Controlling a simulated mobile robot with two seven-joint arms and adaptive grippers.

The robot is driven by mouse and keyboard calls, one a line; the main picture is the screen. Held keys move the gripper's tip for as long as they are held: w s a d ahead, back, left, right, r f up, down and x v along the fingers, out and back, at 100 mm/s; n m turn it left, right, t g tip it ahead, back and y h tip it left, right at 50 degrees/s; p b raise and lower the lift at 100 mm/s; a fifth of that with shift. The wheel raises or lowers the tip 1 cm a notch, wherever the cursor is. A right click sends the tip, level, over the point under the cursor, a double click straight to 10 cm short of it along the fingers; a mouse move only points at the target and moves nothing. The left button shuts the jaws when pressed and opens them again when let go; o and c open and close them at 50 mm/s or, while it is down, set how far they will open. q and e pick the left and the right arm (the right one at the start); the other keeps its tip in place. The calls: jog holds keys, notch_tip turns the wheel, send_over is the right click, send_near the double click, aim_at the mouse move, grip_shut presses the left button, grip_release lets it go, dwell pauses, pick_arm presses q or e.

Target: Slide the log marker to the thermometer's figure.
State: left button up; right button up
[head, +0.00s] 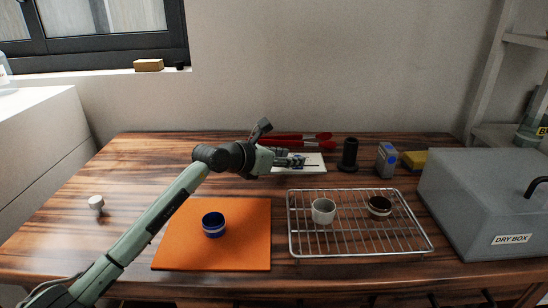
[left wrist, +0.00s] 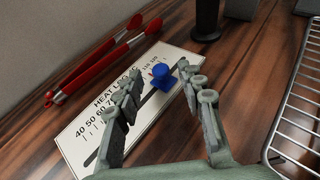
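The white heat log card (head: 317,169) lies on the table behind the wire rack; the left wrist view shows its printed scale (left wrist: 85,125) and a dark slot. The blue log marker (left wrist: 163,77) stands on the card near the high-number end. My left gripper (head: 302,160) is low over the card. In the left wrist view its fingers (left wrist: 160,90) are apart, one either side of the marker, with visible gaps. A grey block with a blue round face (head: 387,160) may be the thermometer; no figure is readable. My right gripper is not in view.
Red tongs (head: 310,137) lie behind the card, and a black cylinder (head: 348,155) stands right of it. The wire rack (head: 345,250) holds two cups. An orange mat (head: 180,255) bears a blue cup (head: 213,225). The grey dry box (head: 480,195) stands at right.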

pick_arm(q)
jog(key=v, duration=1)
jog(key=shift+s+a, duration=0.15)
jog(key=shift+f, duration=0.1)
